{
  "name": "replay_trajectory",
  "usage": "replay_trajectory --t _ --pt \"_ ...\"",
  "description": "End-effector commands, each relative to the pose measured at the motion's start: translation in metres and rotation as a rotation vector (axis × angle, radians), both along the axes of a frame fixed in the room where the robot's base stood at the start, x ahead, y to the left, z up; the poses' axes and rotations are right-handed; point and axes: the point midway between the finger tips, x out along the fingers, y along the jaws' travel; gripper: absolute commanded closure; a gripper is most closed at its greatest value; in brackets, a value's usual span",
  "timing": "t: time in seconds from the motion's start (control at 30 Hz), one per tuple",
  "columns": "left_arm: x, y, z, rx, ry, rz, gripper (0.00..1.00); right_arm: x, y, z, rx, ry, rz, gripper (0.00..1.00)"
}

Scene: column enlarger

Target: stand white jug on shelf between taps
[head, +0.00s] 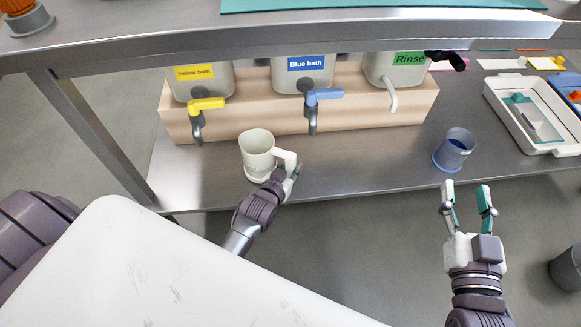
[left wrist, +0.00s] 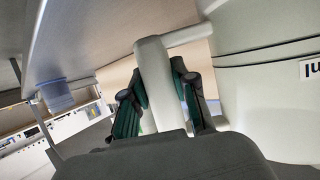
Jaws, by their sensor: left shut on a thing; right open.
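The white jug (head: 257,150) is upright at the shelf (head: 340,165), in front of the gap between the yellow tap (head: 206,105) and the blue tap (head: 322,97). I cannot tell whether its base touches the shelf. My left gripper (head: 287,172) is shut on the jug's handle, at the jug's right side. In the left wrist view the handle (left wrist: 152,75) stands between the two fingers, with the jug's pale body (left wrist: 275,75) to the right. My right gripper (head: 468,190) is open and empty, in front of the shelf's edge at the right.
A blue cup (head: 454,149) stands on the shelf at right, near the front edge. A white tray (head: 502,107) lies beyond it. A wooden block (head: 260,117) bears the labelled containers. The Rinse tap (head: 391,95) is pale. An upper shelf (head: 320,32) overhangs the containers.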

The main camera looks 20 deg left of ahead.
Motion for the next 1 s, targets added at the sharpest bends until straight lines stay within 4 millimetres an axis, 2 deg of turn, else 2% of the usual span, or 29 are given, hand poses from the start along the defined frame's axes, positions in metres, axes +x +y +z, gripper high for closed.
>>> replay_trajectory --t 0.9,0.93,1.0 --pt "0.0006 0.0000 -0.0077 0.001 -0.002 0.000 1.00 0.0000 0.0000 -0.0050 0.000 0.000 0.000 0.50" --pt "0.0005 0.0000 -0.0078 0.001 -0.002 0.000 0.71 0.0000 0.0000 -0.0050 0.000 0.000 0.000 0.50" --pt "0.0005 0.0000 -0.0078 0.001 -0.002 0.000 0.59 0.0000 0.0000 -0.0050 0.000 0.000 0.000 0.50"
